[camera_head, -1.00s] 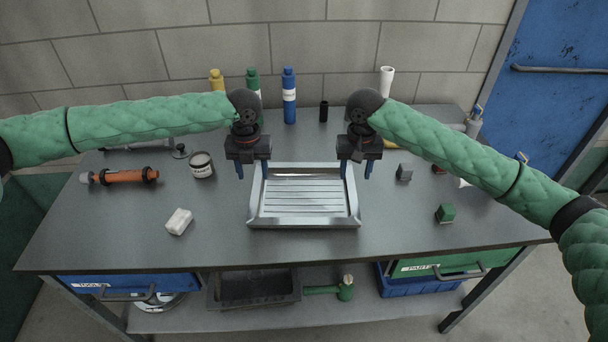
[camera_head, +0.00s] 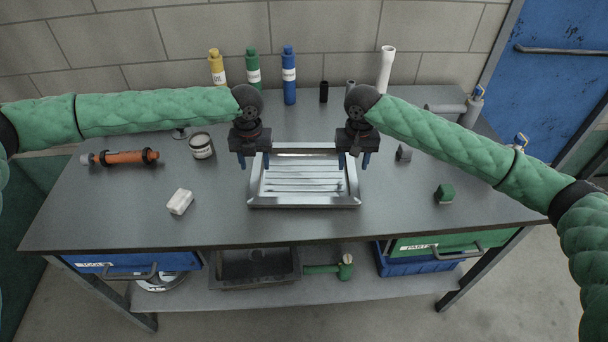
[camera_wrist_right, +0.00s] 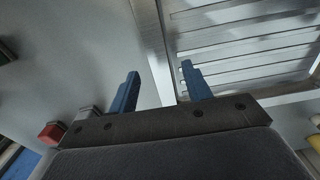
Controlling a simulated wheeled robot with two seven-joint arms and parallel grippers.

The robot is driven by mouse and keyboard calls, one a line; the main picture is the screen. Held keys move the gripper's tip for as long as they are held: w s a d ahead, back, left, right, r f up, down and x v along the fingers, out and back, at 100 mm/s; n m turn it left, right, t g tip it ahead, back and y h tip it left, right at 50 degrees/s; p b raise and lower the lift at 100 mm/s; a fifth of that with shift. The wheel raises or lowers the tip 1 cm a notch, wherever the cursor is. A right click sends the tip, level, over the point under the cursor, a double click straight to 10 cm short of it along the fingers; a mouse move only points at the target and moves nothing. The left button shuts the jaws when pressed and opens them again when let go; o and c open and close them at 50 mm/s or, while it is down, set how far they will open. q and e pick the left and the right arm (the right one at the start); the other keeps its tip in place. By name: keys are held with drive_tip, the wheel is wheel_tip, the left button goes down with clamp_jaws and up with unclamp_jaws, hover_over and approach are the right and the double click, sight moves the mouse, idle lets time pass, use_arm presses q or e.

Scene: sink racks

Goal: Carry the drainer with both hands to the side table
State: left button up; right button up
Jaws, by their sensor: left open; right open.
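The drainer is a shallow silver metal tray (camera_head: 305,201) with a slatted floor. It rests on the middle of the dark workbench (camera_head: 260,226). My left gripper (camera_head: 254,163) is open and empty over its left wall, pointing down. My right gripper (camera_head: 354,162) is open over its right wall. In the right wrist view the drainer's wall (camera_wrist_right: 150,40) runs between my right fingers (camera_wrist_right: 160,92), one over the inside and one outside. Whether the fingers touch the wall cannot be told. No separate side table can be made out.
A white block (camera_head: 180,201), a jar (camera_head: 202,146) and an orange cylinder (camera_head: 125,157) lie left of the drainer. A green block (camera_head: 444,194) and a grey one (camera_head: 403,153) lie right. Bottles, including a blue one (camera_head: 289,76), stand behind. The bench front is clear.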

use_arm(q)
drive_tip(key=shift+s+f, duration=0.2)
drive_tip(key=shift+f, duration=0.2)
use_arm(e)
drive_tip(key=shift+s+f, duration=0.2)
drive_tip(key=shift+f, duration=0.15)
use_arm(q)
drive_tip(key=shift+f, duration=0.35)
use_arm(e)
drive_tip(key=shift+f, duration=0.35)
use_arm(q)
drive_tip(key=shift+w+f, duration=0.3)
drive_tip(key=shift+f, duration=0.2)
use_arm(e)
drive_tip(key=shift+w+f, duration=0.3)
drive_tip(key=shift+f, duration=0.2)
use_arm(q)
drive_tip(key=shift+s+r, duration=0.2)
drive_tip(key=shift+c, duration=0.2)
use_arm(e)
drive_tip(key=shift+s+r, duration=0.2)
drive_tip(key=shift+c, duration=0.2)
use_arm(q)
drive_tip(key=shift+w+f, duration=0.1)
clamp_jaws()
use_arm(e)
drive_tip(key=shift+f, duration=0.1)
clamp_jaws()
